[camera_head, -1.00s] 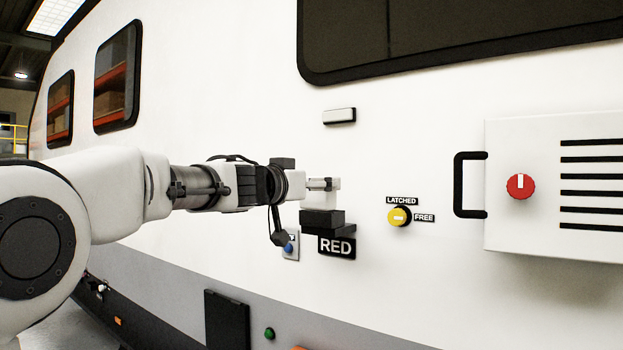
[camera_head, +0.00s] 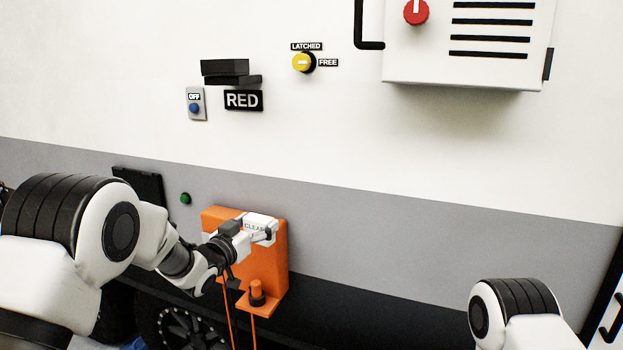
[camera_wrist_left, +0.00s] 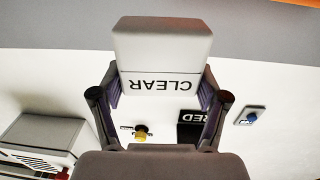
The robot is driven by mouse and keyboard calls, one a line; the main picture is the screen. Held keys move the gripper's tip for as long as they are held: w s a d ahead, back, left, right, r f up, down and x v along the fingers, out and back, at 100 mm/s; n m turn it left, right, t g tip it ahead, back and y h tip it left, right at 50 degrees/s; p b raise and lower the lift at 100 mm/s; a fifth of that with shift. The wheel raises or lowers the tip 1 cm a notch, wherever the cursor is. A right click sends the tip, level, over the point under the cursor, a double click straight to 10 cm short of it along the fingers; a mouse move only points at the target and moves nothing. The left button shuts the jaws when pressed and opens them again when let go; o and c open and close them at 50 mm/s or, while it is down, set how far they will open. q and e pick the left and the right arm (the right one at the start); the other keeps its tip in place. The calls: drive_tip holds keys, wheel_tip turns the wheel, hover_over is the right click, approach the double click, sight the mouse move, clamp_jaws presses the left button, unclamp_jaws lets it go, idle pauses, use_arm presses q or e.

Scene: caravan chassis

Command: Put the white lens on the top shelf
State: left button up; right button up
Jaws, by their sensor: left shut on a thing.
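The white lens (camera_head: 263,219) is a pale block marked CLEAR. My left gripper (camera_head: 256,233) is shut on it, in front of the upper part of an orange rack (camera_head: 278,262) low on the caravan side. The lens covers part of the rack's upper area, so I cannot tell whether it touches a shelf. In the left wrist view the lens (camera_wrist_left: 163,45) sits between the two fingers, its lettering upside down. A lower ledge of the rack holds an orange, black-ringed knob-like piece (camera_head: 257,291). My right gripper is out of view.
A black holder (camera_head: 225,69) is on the wall above the RED label (camera_head: 243,100). Nearby are a blue OFF button (camera_head: 194,108), a yellow knob (camera_head: 302,62) and a green button (camera_head: 185,198). A white vented box (camera_head: 460,70) juts out at upper right. Orange cords hang below the rack.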

use_arm(q)
drive_tip(key=s+d+f+b, duration=0.15)
drive_tip(key=s+f, duration=0.35)
drive_tip(key=f, duration=0.7)
drive_tip(key=s+d+f+b, duration=0.1)
drive_tip(key=s+f+b, duration=0.25)
drive_tip(key=f, duration=0.75)
drive_tip(key=s+d+f+b, duration=0.15)
drive_tip(key=s+f, duration=0.45)
drive_tip(key=f, duration=0.6)
drive_tip(key=s+a+f+n+t+y, duration=0.1)
drive_tip(key=s+a+f+n+y, duration=0.1)
drive_tip(key=s+a+f+y, duration=0.1)
drive_tip(key=s+a+r+n+y, duration=0.2)
drive_tip(key=a+r+n+y, duration=0.15)
drive_tip(key=a+r, duration=0.4)
drive_tip(key=s+d+r+m+g+h, duration=0.4)
drive_tip(key=s+d+r+m+h, duration=0.45)
drive_tip(key=s+d+h, duration=0.35)
wheel_tip(320, 180, down, 6)
drive_tip(key=w+d+m+g+h, duration=0.1)
drive_tip(key=w+m+g+h, duration=0.2)
drive_tip(key=m+g, duration=0.6)
drive_tip(key=g+h, duration=0.2)
drive_tip(key=g, duration=0.1)
drive_tip(key=shift+d+b, duration=0.3)
drive_tip(key=shift+d, duration=0.1)
